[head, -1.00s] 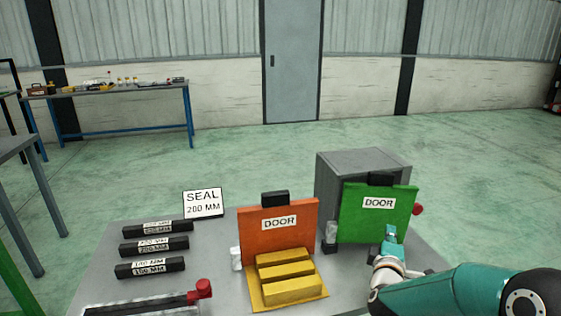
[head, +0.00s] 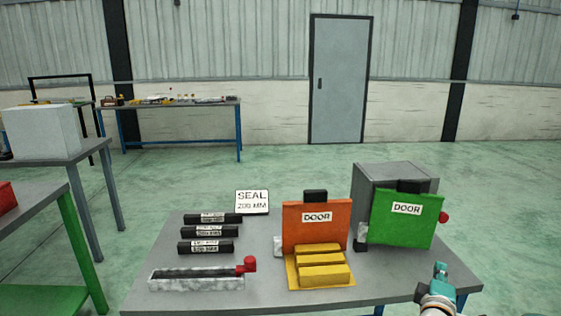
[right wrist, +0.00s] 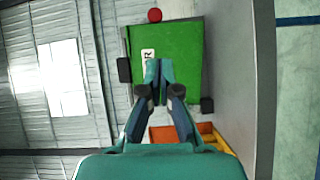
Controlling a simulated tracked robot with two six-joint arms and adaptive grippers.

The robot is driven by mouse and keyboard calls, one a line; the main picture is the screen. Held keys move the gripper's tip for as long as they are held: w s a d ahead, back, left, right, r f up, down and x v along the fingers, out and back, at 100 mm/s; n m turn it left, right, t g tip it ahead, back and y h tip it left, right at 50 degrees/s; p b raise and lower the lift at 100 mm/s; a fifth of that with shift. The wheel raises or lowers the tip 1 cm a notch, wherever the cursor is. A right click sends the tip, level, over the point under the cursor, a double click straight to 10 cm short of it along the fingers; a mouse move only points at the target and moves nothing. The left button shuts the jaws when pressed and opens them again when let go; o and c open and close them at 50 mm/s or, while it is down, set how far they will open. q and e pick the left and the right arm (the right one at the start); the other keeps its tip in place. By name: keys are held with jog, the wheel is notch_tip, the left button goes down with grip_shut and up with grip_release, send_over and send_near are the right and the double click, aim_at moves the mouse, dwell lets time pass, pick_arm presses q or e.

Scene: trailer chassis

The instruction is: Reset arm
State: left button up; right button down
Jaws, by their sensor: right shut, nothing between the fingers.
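My right gripper (head: 440,270) is at the lower right of the head view, in front of the green door panel (head: 405,222) and apart from it. In the right wrist view its two fingers (right wrist: 158,65) are together with nothing between them, and the green panel (right wrist: 185,65) shows behind them. The green panel leans upright against a grey box (head: 365,178) and bears a DOOR label. An orange door panel (head: 312,232) stands to its left, with yellow blocks (head: 322,266) on a yellow base in front. My left gripper is not in view.
The grey table (head: 190,303) holds several black seal bars (head: 207,247), a SEAL 200 MM sign (head: 252,201) and a metal tray (head: 196,286) with a red knob (head: 250,264). Other benches stand at the left. Green floor (head: 500,220) is open to the right.

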jog(key=s+a+f+g+y+p, duration=0.1)
jog(key=s+a+f+g+y, duration=0.2)
jog(key=f, duration=0.5)
jog(key=s+a+f+y+p, duration=0.1)
jog(key=s+a+f+y, duration=0.15)
jog(key=a+f, duration=0.4)
jog(key=s+a+f+g+y+p, duration=0.1)
jog(key=s+a+f+g+y, duration=0.15)
jog(key=f, duration=0.55)
jog(key=s+a+f+m+g+y, duration=0.1)
jog(key=s+a+f+m+g, duration=0.2)
jog(key=s, duration=0.5)
jog(key=s+a+f+m+g+y, duration=0.2)
jog(key=s+a+m, duration=0.3)
jog(key=s, duration=0.4)
jog(key=s+a+f+m+g+y, duration=0.1)
jog(key=s+a+f+m+g, duration=0.3)
jog(key=s, duration=0.4)
jog(key=shift+s+a+f+m+y+p, duration=0.2)
jog(key=shift+a+f+m+y+p, duration=0.3)
jog(key=shift+a, duration=0.4)
jog(key=shift+f, duration=0.1)
